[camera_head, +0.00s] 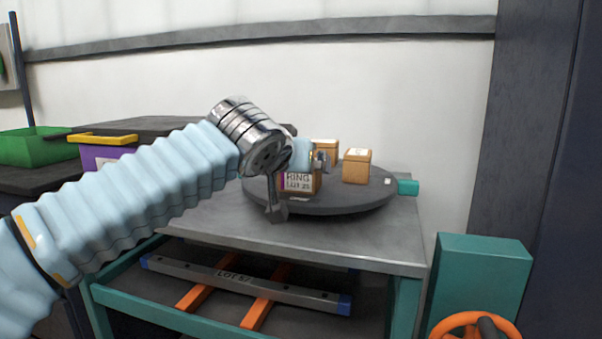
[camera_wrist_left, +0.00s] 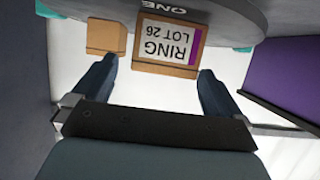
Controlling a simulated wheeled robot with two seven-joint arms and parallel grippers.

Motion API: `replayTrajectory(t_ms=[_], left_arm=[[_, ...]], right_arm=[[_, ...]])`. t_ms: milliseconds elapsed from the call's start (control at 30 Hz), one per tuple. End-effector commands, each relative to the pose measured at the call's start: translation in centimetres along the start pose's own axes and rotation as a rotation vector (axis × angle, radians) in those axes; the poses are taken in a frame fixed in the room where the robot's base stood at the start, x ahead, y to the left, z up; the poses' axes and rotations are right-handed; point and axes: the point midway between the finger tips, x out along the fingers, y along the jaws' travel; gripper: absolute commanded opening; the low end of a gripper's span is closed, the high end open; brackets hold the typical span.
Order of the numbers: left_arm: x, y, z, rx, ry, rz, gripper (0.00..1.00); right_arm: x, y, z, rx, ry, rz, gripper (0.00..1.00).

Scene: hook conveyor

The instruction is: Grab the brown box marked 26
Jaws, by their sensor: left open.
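The brown box marked RING LOT 26 (camera_head: 299,182) stands on the near part of a round grey turntable (camera_head: 345,205), partly hidden by my left gripper (camera_head: 296,181) in the head view. In the left wrist view, the box (camera_wrist_left: 168,42) appears upside down, its white label with a purple stripe facing the camera. My left gripper (camera_wrist_left: 157,70) is open there, one finger toward each side of the box. The box sits closer to the right fingertip; whether either finger touches it I cannot tell. My right gripper is not in view.
Two other brown boxes stand on the turntable, one at its right (camera_head: 357,166) and one behind (camera_head: 325,151). A purple bin (camera_head: 100,157) and a green bin (camera_head: 30,147) are at left. A teal block (camera_head: 480,280) and orange wheel (camera_head: 475,325) are at lower right.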

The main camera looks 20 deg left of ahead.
Motion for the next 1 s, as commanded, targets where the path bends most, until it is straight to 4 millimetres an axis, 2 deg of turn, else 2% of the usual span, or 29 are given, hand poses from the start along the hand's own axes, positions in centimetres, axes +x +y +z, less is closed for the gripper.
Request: replayTrajectory(t_ms=[167,467,733,767,1000], left_arm=[[1.5,-0.1,-0.1,0.0,0.0,-0.001,1.0],[5.8,-0.5,-0.5,0.0,-0.002,0.0,1.0],[6.4,-0.5,-0.5,0.0,0.001,0.001,1.0],[6.4,-0.5,-0.5,0.0,0.001,0.001,0.98],[6.3,-0.5,-0.5,0.0,0.001,0.001,0.62]], right_arm=[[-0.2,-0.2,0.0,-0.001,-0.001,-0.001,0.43],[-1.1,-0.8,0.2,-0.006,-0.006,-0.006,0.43],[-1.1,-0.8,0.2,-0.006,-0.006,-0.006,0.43],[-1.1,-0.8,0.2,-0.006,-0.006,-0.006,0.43],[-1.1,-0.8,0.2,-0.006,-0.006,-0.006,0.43]])
